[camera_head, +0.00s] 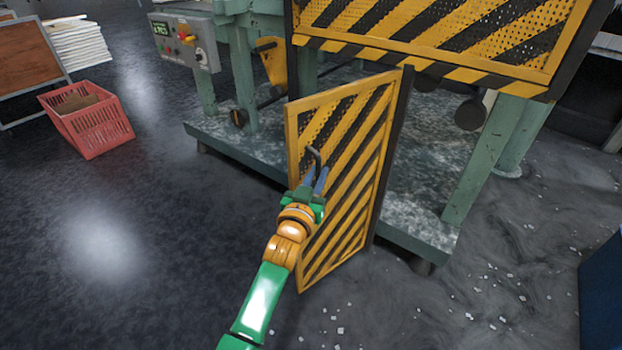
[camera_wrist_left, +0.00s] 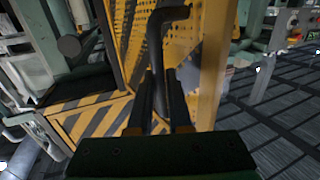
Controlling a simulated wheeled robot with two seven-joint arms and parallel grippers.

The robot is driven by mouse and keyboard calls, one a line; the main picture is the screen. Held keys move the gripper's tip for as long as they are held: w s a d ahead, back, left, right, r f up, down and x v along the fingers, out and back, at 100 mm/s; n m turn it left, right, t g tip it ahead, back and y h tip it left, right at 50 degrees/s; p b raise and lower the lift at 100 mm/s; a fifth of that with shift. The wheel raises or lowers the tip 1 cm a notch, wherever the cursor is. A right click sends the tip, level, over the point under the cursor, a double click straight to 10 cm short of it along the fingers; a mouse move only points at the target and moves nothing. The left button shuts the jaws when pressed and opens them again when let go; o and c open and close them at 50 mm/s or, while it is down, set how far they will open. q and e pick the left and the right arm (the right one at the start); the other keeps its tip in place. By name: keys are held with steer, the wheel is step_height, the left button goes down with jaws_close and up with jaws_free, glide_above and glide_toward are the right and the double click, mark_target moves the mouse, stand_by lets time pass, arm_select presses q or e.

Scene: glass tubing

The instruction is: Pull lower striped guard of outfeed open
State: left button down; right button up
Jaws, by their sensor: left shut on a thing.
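The lower striped guard (camera_head: 348,190), a yellow and black mesh panel, stands swung out from the green machine frame at an angle. Its black handle (camera_head: 315,158) is near the panel's left edge. My left gripper (camera_head: 318,182) is shut on that handle. In the left wrist view, the handle (camera_wrist_left: 158,45) rises from between the two fingers (camera_wrist_left: 160,110), with the striped panel (camera_wrist_left: 205,60) behind it. My right gripper does not show in either view.
The upper striped guard (camera_head: 430,35) hangs above. The machine's base plate (camera_head: 240,150) lies behind the lower guard. A red crate (camera_head: 95,128) and a control box (camera_head: 185,40) are at the upper left. White scraps lie on the floor at right. The floor at left is clear.

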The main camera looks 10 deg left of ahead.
arm_select(q)
steer(key=shift+d+r, duration=0.1)
steer(key=shift+r, duration=0.2)
steer(key=c, duration=1.1)
jaws_free()
steer(key=shift+o, duration=1.3)
steer(key=shift+w+d+f, duration=0.15)
steer(key=shift+d, duration=0.15)
steer(key=shift+a, duration=0.15)
